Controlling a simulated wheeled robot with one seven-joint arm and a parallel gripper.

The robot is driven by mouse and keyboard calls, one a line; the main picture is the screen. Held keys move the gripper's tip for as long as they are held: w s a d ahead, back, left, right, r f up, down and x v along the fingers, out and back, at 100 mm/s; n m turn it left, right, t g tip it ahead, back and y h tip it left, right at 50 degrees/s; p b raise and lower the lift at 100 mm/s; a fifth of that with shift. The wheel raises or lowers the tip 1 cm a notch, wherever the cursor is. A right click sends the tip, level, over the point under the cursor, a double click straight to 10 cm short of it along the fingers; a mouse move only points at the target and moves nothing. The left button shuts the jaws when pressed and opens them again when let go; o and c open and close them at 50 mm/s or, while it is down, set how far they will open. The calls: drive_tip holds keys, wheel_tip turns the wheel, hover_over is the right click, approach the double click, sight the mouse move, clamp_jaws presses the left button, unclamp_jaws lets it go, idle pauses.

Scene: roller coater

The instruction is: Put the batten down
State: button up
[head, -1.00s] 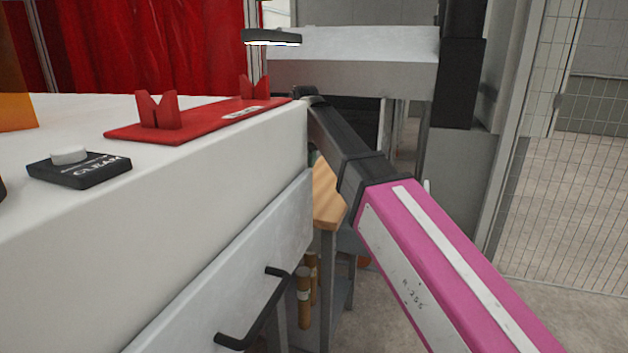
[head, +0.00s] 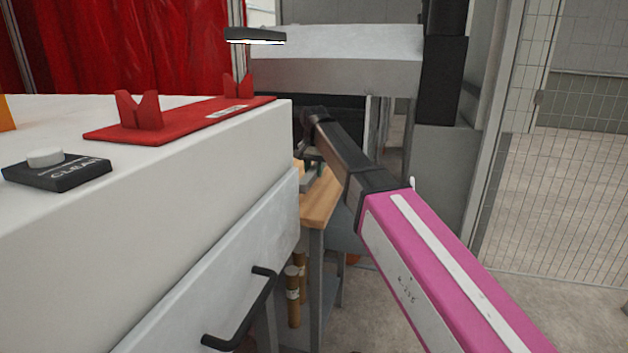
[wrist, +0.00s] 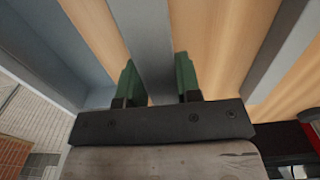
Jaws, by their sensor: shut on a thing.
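My gripper (wrist: 158,78) has green fingers on either side of a grey bar, which I take to be the batten (wrist: 146,35); it is shut on it. The bar runs away from the fingers over a wooden surface. I cannot tell whether it touches the wood. In the head view my gripper (head: 314,154) is small and partly hidden behind the white machine's corner and my arm, above the wooden bench (head: 318,208). The batten cannot be made out clearly there.
More grey bars (wrist: 280,45) lie on both sides in the wrist view. The white machine (head: 200,180) with red V-shaped rests (head: 140,112) and a black handle (head: 240,320) stands at the left. A mesh fence (head: 570,190) is at the right.

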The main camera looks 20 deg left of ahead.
sight(314, 168)
drive_tip(key=shift+f, duration=1.7)
drive_tip(key=o, duration=1)
drive_tip(key=shift+f, duration=0.1)
wheel_tip(314, 168, up, 12)
drive_tip(key=shift+r, duration=0.15)
